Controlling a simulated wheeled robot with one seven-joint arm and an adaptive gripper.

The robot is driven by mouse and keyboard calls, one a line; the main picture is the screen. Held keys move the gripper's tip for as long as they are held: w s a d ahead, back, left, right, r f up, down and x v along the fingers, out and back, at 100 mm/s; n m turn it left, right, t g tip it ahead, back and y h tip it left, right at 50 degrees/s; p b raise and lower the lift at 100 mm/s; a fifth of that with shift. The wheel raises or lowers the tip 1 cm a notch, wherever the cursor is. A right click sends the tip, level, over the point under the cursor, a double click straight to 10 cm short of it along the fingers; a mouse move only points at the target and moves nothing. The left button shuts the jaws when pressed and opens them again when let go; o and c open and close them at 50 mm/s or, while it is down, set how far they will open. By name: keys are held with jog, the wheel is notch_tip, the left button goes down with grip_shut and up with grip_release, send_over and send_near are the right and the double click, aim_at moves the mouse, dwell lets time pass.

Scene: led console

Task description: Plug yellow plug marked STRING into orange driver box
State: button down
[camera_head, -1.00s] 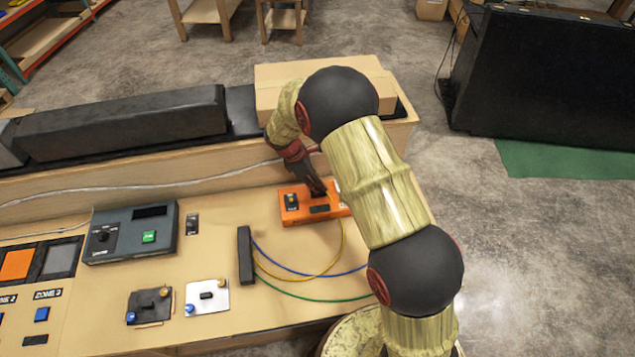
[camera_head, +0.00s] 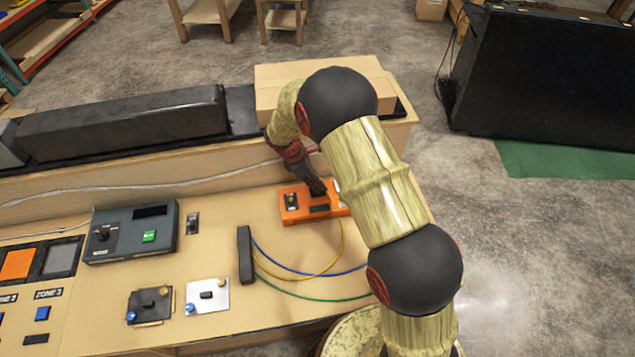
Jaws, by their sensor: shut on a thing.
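The orange driver box (camera_head: 291,215) lies on the console top, left of my arm. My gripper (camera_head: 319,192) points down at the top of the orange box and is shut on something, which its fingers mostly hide. A yellow cable (camera_head: 338,250) runs from the dark cable block (camera_head: 245,255) in a curve up to the orange box below my gripper, so the yellow plug seems to be there. The plug and its STRING mark cannot be made out, nor whether it is seated in a socket.
Blue (camera_head: 300,270) and green (camera_head: 300,297) cables run right and pass behind my arm. A grey control box (camera_head: 130,233) with a green button, a black plate (camera_head: 150,306) and a white plate (camera_head: 207,297) stand left. A cardboard box (camera_head: 275,88) sits on the ledge behind.

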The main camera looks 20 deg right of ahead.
jog(key=shift+s+f, duration=0.5)
jog(key=shift+f, duration=0.35)
jog(key=c, duration=1.7)
grip_release()
jog(key=shift+c, duration=0.2)
jog(key=shift+o, duration=1.2)
jog(key=shift+w+f, duration=0.1)
jog(key=shift+w, duration=0.1)
jog(key=o, duration=0.5)
jog(key=shift+w+a+r, duration=0.15)
jog(key=shift+r, duration=0.1)
jog(key=o, duration=0.3)
jog(key=shift+r, duration=0.1)
jog(key=shift+o, duration=0.2)
jog(key=shift+w, duration=0.1)
jog(key=shift+r, duration=0.2)
